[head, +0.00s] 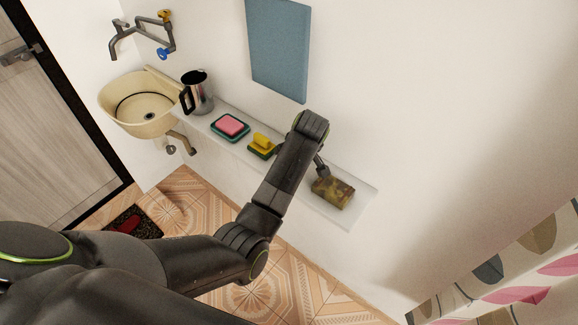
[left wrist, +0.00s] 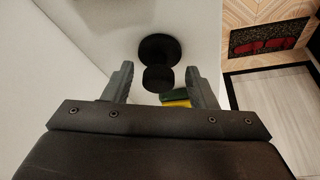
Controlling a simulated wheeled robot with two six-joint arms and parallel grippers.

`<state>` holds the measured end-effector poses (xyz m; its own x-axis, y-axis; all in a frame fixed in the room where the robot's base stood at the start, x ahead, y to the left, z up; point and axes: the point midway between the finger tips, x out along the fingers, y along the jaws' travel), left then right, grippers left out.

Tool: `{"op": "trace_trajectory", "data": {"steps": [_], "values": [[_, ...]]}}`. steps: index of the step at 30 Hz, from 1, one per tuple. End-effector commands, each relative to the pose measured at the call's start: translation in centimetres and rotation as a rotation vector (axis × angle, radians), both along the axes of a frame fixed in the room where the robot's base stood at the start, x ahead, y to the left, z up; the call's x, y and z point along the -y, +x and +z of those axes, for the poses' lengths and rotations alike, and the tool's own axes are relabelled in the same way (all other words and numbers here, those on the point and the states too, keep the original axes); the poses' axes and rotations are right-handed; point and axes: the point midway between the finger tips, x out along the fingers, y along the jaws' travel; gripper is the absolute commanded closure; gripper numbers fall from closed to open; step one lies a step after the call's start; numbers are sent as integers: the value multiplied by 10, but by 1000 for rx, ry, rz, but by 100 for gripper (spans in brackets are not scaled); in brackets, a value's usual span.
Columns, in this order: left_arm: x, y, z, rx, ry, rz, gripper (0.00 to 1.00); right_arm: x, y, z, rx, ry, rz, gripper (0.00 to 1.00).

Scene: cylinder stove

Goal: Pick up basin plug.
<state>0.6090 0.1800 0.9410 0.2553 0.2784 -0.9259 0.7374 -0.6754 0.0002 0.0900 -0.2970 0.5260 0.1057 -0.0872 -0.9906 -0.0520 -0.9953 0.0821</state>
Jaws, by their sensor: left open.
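The basin plug (left wrist: 160,48) is a black disc with a round black knob, seen in the left wrist view against a white surface. My left gripper (left wrist: 159,78) is open. Its two grey fingers stand on either side of the knob, with a gap on each side and no visible contact. In the head view my left gripper (head: 321,167) is over the white wall shelf, beside a mottled brown block. I cannot make out the plug in the head view; my arm may hide it. My right gripper is not in view.
The narrow shelf (head: 352,209) also holds a yellow-green sponge (head: 262,146), a pink sponge on a teal dish (head: 230,126) and a metal jug (head: 198,92). The brown block (head: 332,191) is close to my gripper. A beige basin (head: 141,103) hangs at left. A blue panel (head: 278,50) is above.

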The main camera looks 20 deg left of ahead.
Motion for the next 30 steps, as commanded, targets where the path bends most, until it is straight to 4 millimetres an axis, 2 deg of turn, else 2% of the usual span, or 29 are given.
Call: {"op": "trace_trajectory", "data": {"steps": [3,8,13,19,26,30], "values": [[2,0,-2,0,-2,1,48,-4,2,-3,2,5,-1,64],[1,0,-2,0,-2,1,48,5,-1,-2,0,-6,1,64],[1,0,-2,0,-1,1,70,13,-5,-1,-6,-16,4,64],[1,0,-2,0,-1,1,96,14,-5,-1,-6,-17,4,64],[1,0,-1,0,0,1,96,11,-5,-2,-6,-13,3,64],[1,1,13,5,0,2,96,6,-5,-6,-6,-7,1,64]]}}
